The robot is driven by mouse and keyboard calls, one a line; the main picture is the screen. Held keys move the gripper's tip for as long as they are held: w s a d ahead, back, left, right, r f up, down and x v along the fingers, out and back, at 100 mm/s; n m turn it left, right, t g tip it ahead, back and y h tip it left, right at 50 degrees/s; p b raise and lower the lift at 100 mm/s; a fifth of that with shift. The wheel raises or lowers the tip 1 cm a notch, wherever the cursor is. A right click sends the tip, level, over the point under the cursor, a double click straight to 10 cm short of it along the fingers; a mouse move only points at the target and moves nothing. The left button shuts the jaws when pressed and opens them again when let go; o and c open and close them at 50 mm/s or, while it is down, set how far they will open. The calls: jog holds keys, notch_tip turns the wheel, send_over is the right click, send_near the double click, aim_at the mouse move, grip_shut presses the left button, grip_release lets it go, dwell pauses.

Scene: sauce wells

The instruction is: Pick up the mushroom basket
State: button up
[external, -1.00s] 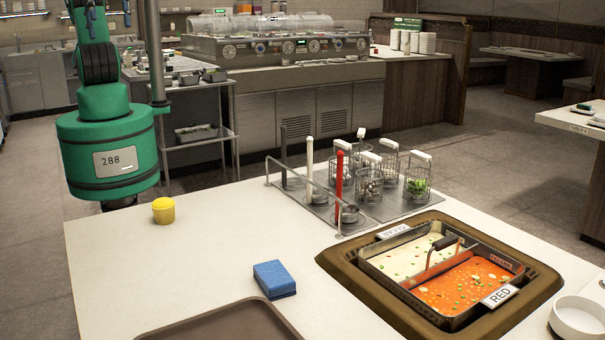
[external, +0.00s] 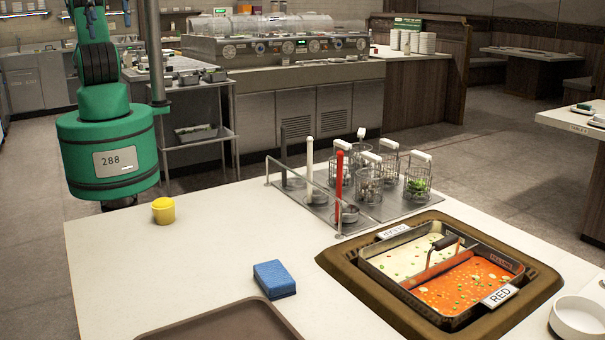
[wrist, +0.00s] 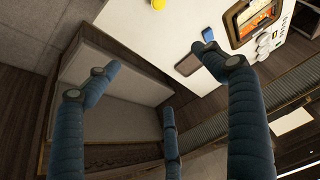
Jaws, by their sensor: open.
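Several wire baskets with white handles stand in a metal rack (external: 321,209) on the white table. One basket (external: 418,189) holds green leaves. Another, the front basket (external: 369,187), holds small pale pieces, but I cannot tell for sure which one has the mushrooms. My gripper (wrist: 155,65) shows only in the wrist view, with its blue fingers spread and nothing between them. It is over the table's edge and a bench, well apart from the baskets, which I cannot make out in the wrist view.
A split pot (external: 441,270) with white and red broth is set in the table right of centre. A red and a white stick stand upright by the rack. The table's left part is mostly clear.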

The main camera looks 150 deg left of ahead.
jog(key=shift+o, duration=0.4)
jog(key=w+a+r+g+p, duration=0.1)
jog(key=w+a+r, duration=0.1)
jog(key=w+a, duration=0.5)
jog(key=w+a+r+g+p, duration=0.15)
jog(key=w+a, duration=0.25)
jog(key=w, duration=0.7)
jog(key=w+a+f+y+p, duration=0.1)
jog(key=w+a+f, duration=0.1)
jog(key=w+a, duration=0.5)
jog(key=w+a+f, duration=0.3)
jog(key=w+a, duration=0.4)
jog(key=a, duration=0.1)
jog(key=g+h+p, duration=0.1)
jog(key=g+p, duration=0.2)
send_near(372, 155)
jog(key=f, duration=0.5)
jog(key=shift+w+d+f, duration=0.25)
jog(key=shift+d+f, duration=0.05)
jog(key=shift+s+a+f, duration=0.2)
jog(key=shift+a+f, duration=0.1)
jog(key=shift+f, duration=0.15)
